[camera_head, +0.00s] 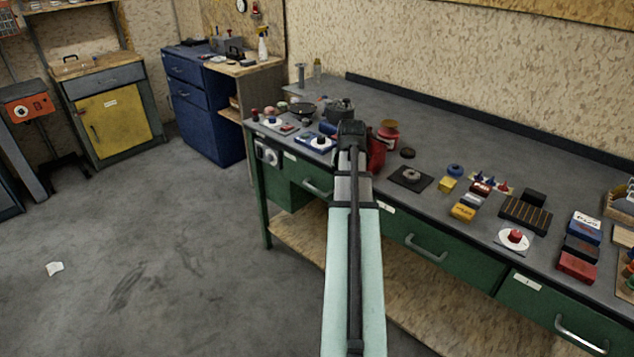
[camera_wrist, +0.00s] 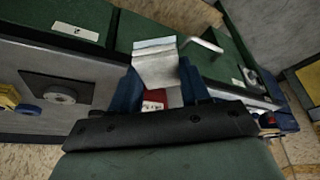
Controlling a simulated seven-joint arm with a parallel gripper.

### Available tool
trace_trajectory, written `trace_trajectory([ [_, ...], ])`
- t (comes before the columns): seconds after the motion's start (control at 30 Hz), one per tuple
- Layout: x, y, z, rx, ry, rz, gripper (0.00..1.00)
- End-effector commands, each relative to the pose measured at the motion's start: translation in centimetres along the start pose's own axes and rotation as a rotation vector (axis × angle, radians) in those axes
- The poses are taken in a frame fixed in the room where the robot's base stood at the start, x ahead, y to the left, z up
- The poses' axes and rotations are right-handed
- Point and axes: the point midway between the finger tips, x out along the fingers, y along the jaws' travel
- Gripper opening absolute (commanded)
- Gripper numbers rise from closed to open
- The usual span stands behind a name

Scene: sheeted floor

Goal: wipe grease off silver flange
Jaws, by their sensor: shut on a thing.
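The silver flange (camera_head: 411,175) is a small round metal ring lying on a dark square mat (camera_head: 398,183) near the front of the bench. It also shows at the left of the wrist view (camera_wrist: 60,96). Grease on it is too small to tell. My gripper (camera_wrist: 160,80) is shut on a folded pale grey cloth (camera_wrist: 155,65), held between its blue fingers. In the head view my arm hides the fingers and cloth. My gripper is to the left of the flange and apart from it.
A red can (camera_head: 376,153) stands close by my gripper, with a red jar (camera_head: 388,134) behind it. A blue ring (camera_head: 455,170) and a yellow block (camera_head: 447,185) lie right of the mat. The back of the bench (camera_head: 470,140) is mostly clear.

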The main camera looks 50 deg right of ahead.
Motion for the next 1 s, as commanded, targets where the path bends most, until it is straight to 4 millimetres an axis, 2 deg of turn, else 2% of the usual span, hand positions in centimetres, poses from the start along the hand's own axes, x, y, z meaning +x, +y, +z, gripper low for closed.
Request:
trace_trajectory([
  [0.03, 0.0, 1.9, -0.7, 0.026, 0.0, 0.011, 0.22],
  [0.6, -1.7, 21.1, -4.4, 0.221, 0.001, 0.091, 0.22],
  [0.7, -2.1, 23.8, -4.8, 0.222, 0.0, 0.093, 0.22],
  [0.9, -2.9, 28.1, -6.4, 0.164, 0.0, 0.067, 0.22],
  [1.0, -3.0, 28.2, -7.6, 0.084, 0.0, 0.033, 0.22],
])
